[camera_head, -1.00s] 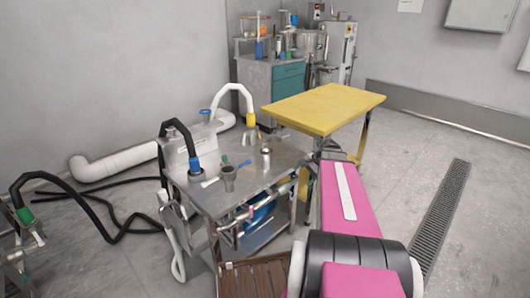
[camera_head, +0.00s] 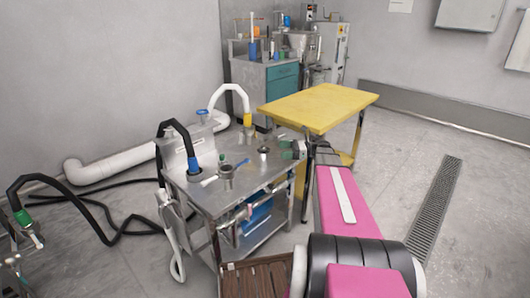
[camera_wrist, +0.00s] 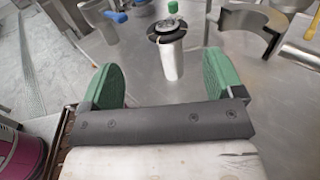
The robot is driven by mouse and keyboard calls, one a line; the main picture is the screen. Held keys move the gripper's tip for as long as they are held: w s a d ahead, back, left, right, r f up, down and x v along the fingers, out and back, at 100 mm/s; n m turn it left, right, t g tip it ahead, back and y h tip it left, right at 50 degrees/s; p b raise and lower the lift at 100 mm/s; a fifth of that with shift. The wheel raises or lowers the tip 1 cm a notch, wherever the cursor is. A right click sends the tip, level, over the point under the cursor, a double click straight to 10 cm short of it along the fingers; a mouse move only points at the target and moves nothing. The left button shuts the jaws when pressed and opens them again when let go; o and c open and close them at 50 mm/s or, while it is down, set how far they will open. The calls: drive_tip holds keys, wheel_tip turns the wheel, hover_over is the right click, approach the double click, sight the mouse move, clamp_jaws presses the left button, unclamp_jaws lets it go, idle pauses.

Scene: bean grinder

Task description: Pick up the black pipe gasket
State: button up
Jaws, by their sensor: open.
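The black gasket (camera_wrist: 153,38) shows as a dark ring around the top of an upright metal cylinder (camera_wrist: 172,62) in the wrist view. In the head view the small metal cylinder (camera_head: 264,155) stands on the steel cart, with a dark top. My gripper (camera_head: 288,150) is at the cart's right edge, just right of that cylinder. In the wrist view my gripper (camera_wrist: 166,66) is open and empty, its two green fingers apart, with the cylinder beyond and between them. Whether the ring is seated or loose I cannot tell.
The steel cart (camera_head: 210,200) also carries a grey metal cup (camera_head: 227,172), a blue-collared black hose (camera_head: 178,127) and a white hose (camera_head: 232,88). A curved metal holder (camera_wrist: 250,25) is right of the cylinder. A yellow table (camera_head: 318,105) stands close behind my gripper.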

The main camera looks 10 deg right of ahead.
sight(268, 150)
drive_tip(key=a, duration=0.5)
drive_tip(key=shift+w, duration=0.4)
drive_tip(key=shift+w+a+f, duration=0.1)
drive_tip(key=shift+w+a, duration=0.15)
drive_tip(key=shift+a, duration=0.65)
drive_tip(key=shift+w+a+f, duration=0.1)
drive_tip(key=shift+w+a, duration=0.2)
drive_tip(key=shift+a, duration=0.6)
drive_tip(key=shift+w+a+f, duration=0.1)
drive_tip(key=shift+w+a, duration=0.15)
drive_tip(key=shift+a, duration=0.65)
drive_tip(key=c, duration=1)
